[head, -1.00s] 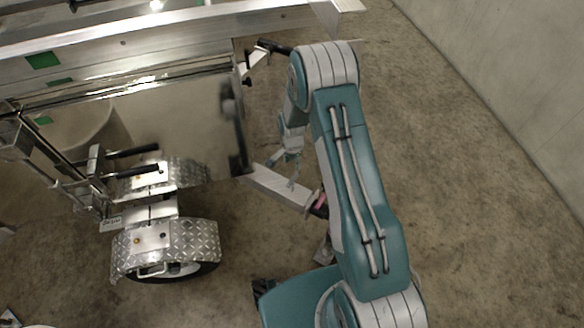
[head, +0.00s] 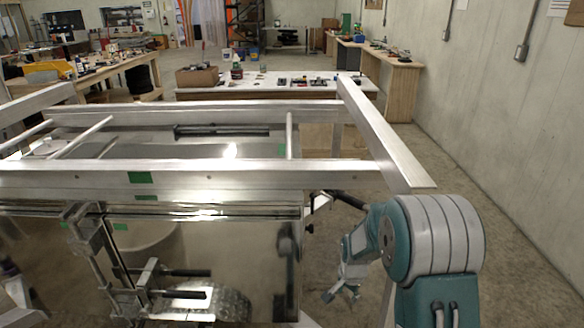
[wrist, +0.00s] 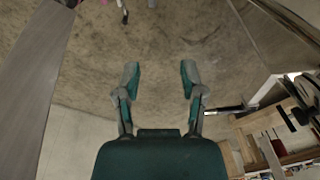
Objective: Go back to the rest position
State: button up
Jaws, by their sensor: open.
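My gripper (head: 342,292) hangs in the head view on the right side of the aluminium trailer (head: 90,180), below the level of its top rail and apart from its polished side panel. My arm is folded in front of it at the lower right. In the wrist view my gripper (wrist: 160,76) has its two teal-grey fingers spread apart. Nothing is between them, only bare concrete floor beyond.
The trailer's end rail (head: 375,130) juts out just above my arm. Black-handled clamps (head: 185,272) sit on the trailer's front. A concrete wall (head: 490,120) bounds the right side. A white-topped table (head: 270,90) stands behind the trailer. Floor between trailer and wall is clear.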

jog(key=s+r+n+t, duration=0.15)
jog(key=s+r, duration=0.35)
jog(key=r, duration=0.5)
jog(key=s+r+n+t, duration=0.1)
jog(key=s+r+n, duration=0.3)
jog(key=r, duration=0.6)
jog(key=s+r+n+t, duration=0.1)
jog(key=s+r, duration=0.3)
jog(key=s, duration=0.5)
jog(key=s+r+n+t, duration=0.1)
jog(key=s+r, duration=0.3)
jog(key=s, duration=0.5)
jog(key=shift+s+n, duration=0.25)
jog(key=shift+n, duration=0.5)
